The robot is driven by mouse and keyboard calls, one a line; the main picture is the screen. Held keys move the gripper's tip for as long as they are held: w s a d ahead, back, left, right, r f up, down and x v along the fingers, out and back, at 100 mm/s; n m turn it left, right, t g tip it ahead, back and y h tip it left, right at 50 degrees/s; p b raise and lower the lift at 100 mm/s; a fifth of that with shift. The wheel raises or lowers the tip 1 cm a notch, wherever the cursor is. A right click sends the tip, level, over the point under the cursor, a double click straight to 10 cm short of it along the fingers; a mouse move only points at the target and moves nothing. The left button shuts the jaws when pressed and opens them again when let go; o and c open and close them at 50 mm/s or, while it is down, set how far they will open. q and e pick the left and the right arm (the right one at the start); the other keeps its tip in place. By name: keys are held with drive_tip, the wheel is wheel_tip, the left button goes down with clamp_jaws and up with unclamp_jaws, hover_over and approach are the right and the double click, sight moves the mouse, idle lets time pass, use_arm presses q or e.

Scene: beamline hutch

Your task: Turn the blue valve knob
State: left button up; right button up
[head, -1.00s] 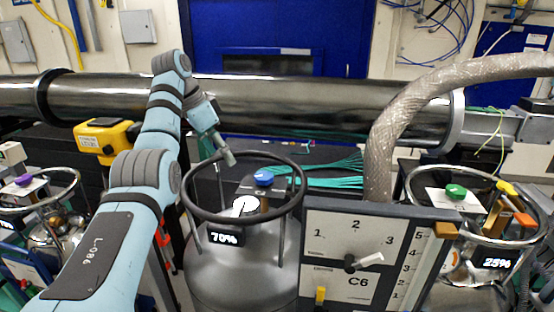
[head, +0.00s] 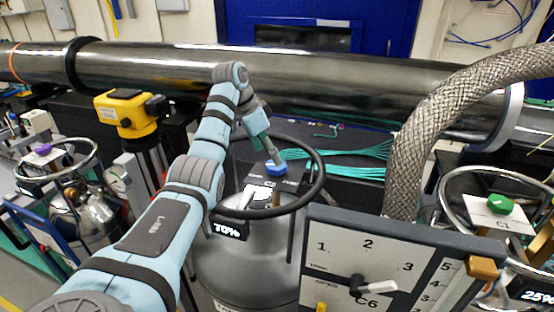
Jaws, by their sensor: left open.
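The blue valve knob (head: 276,170) sits on top of the grey tank (head: 245,262), inside its dark ring handle (head: 322,180). My left gripper (head: 272,158) points down from behind and above the knob, with its fingertips at or just over it. It is open, but the fingers are small in the picture, and I cannot tell whether they touch the knob. The knob's upper edge is partly covered by the fingertips. My right gripper is not in view.
A panel marked C6 (head: 335,265) and a thick braided hose (head: 440,120) stand to the right. A large metal pipe (head: 330,85) runs behind. A green knob (head: 500,204) sits on another vessel.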

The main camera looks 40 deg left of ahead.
sight(274, 165)
use_arm(q)
drive_tip(key=x, duration=0.4)
drive_tip(key=shift+w+f, duration=0.15)
drive_tip(key=shift+w, duration=0.1)
drive_tip(key=shift+s+f, duration=0.1)
drive_tip(key=shift+s+d, duration=0.1)
drive_tip(key=shift+s, duration=0.1)
drive_tip(key=shift+c, duration=0.2)
drive_tip(key=shift+w, duration=0.1)
drive_tip(key=c, duration=1.1)
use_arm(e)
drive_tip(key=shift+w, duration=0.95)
